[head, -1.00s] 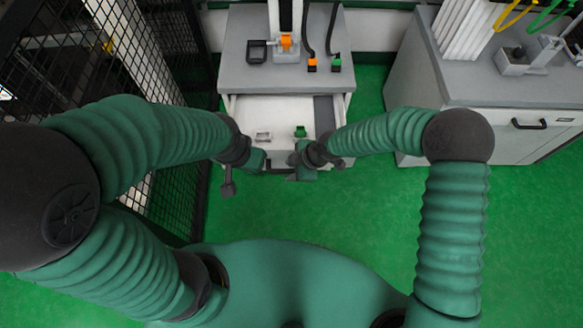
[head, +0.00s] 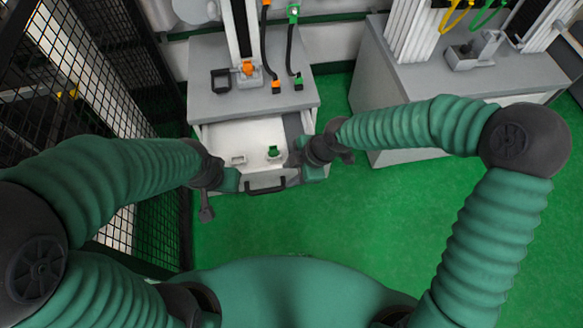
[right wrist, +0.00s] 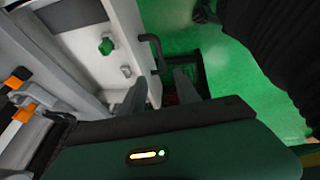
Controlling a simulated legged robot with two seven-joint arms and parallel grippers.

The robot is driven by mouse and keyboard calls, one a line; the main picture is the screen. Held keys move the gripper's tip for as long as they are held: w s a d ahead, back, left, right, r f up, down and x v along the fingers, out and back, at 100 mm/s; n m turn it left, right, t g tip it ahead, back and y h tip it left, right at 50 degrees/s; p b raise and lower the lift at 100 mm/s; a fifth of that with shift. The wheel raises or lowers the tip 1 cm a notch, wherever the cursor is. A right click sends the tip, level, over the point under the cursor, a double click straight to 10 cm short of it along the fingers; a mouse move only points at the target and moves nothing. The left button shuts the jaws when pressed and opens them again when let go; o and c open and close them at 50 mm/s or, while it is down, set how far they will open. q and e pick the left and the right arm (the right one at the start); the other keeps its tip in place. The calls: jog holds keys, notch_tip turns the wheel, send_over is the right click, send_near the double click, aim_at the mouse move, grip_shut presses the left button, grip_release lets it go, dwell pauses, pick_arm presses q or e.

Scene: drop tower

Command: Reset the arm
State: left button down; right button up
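My right gripper (head: 298,166) is at the front right of the open drawer (head: 250,134), just right of the drawer handle (head: 265,187). In the drawer lie a green part (head: 273,152) and a small pale part (head: 238,160); both also show in the right wrist view.
The grey cabinet top (head: 200,65) carries a column with an orange block (head: 249,68), a dark square holder (head: 220,81) and orange and green cable ends. Another grey cabinet (head: 420,80) stands at right. A black mesh fence (head: 100,90) is at left. The green floor in front is clear.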

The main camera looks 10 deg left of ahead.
dwell(0.4)
jog(key=s+d+r+m+h+p, duration=0.1)
jog(key=s+d+r+m+p, duration=0.1)
jog(key=d+r+m, duration=0.2)
jog(key=s+d+r+m+t+h+p, duration=0.1)
jog(key=s+d+r+m+h+p, duration=0.1)
jog(key=d+m, duration=0.8)
jog(key=s+d+r+m+t+h+p, duration=0.1)
jog(key=s+d+r+m+h+p, duration=0.1)
jog(key=d+r+m, duration=0.4)
jog(key=s+d+m+p, duration=0.1)
jog(key=s+d, duration=0.1)
jog(key=d, duration=0.2)
jog(key=shift+s+r+m, duration=0.25)
jog(key=shift+r+m, duration=0.05)
jog(key=shift+s, duration=0.1)
jog(key=shift+d, duration=0.1)
jog(key=shift+c, duration=0.2)
dwell(0.5)
